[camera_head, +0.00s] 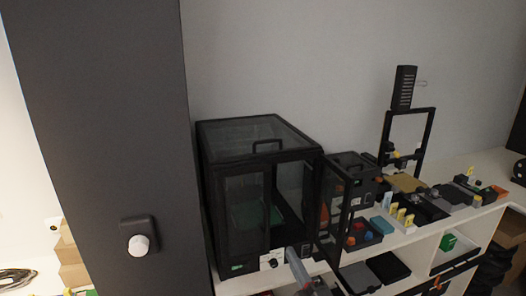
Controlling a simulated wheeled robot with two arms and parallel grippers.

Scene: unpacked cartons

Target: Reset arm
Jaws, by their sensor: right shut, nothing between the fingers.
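My right gripper (296,263) shows at the bottom edge, left of the open door of the printer. Its narrow grey fingers look shut together, with nothing seen between them, and they overlap the lower front of the black printer enclosure (258,137). The rest of my right arm is mostly cut off by the frame. My left gripper is not in view.
The enclosure's clear door (335,215) stands open. Small parts and a tray with red and blue pieces (363,236) crowd the white shelf (398,240). A black frame device (430,135) stands behind. A dark column (100,120) fills the left.

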